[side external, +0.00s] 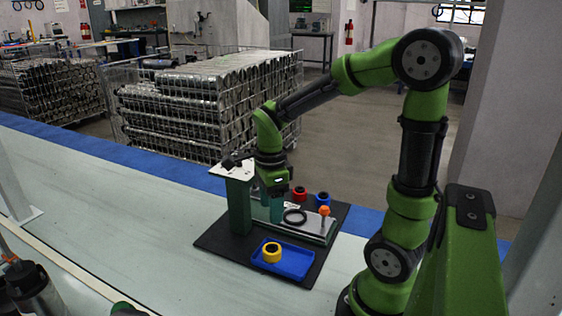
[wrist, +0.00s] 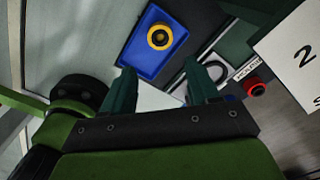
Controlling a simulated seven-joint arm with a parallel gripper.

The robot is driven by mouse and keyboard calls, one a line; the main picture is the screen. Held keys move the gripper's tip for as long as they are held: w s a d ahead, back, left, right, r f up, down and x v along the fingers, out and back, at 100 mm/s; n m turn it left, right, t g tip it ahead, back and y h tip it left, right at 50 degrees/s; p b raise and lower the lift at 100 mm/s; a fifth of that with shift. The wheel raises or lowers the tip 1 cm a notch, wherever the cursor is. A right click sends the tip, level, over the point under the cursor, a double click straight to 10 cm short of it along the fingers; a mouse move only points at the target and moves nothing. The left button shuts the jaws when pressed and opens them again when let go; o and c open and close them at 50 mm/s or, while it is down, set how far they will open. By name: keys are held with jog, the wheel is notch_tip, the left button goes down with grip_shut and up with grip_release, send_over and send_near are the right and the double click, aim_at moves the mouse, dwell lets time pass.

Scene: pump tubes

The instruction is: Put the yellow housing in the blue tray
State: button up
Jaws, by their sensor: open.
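The yellow housing (side external: 272,252) is a short yellow ring with a dark centre. It sits upright in the blue tray (side external: 298,265), toward its left end in the side view. The wrist view also shows the housing (wrist: 160,36) inside the rim of the tray (wrist: 146,68). My gripper (side external: 277,207) is above the mat, behind the tray and apart from the housing. In the wrist view its two teal fingers (wrist: 164,82) are spread with nothing between them.
A black mat (side external: 222,241) carries a green post (side external: 239,207) left of my gripper, with a white plate (side external: 233,171) on top. A red housing (side external: 300,193), a blue housing (side external: 323,199), a dark ring (side external: 295,217) and an orange-topped peg (side external: 324,212) stand nearby.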

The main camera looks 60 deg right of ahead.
jog(key=s+a+r+n+t+y, duration=0.2)
jog(key=s+a+r+n+t, duration=0.2)
jog(key=n, duration=1.8)
jog(key=a+r+t, duration=0.3)
jog(key=a+r, duration=0.2)
jog(key=a, duration=0.1)
jog(key=shift+a+r+n, duration=0.3)
jog(key=shift+a+n, duration=0.1)
